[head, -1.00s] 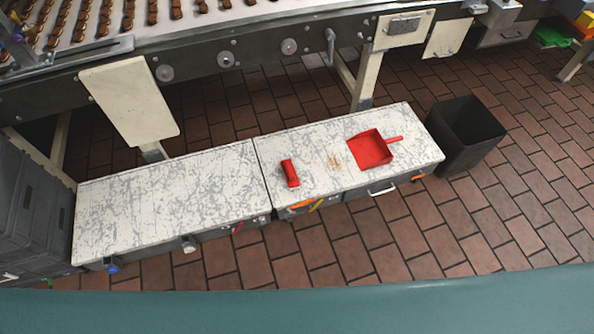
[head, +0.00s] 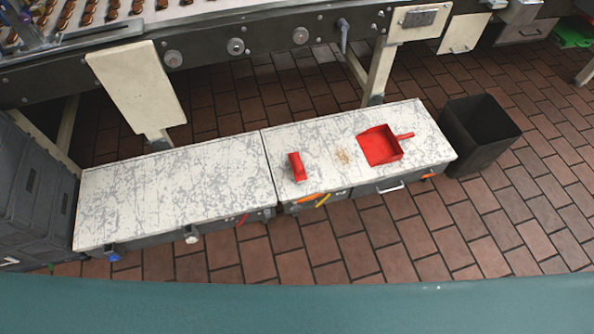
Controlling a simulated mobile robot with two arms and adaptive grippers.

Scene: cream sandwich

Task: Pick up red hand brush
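A small red hand brush (head: 297,167) lies on the right half of the low white scuffed bench (head: 225,190). A red dustpan (head: 380,146) lies to its right on the same bench, with its handle pointing right. A small patch of brown crumbs (head: 343,156) lies between the brush and the dustpan. Neither of my grippers shows in the head view.
A black bin (head: 480,132) stands on the brick floor right of the bench. Grey crates (head: 32,200) are stacked at the left. A conveyor (head: 270,45) runs behind the bench. Brick floor in front of the bench is clear.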

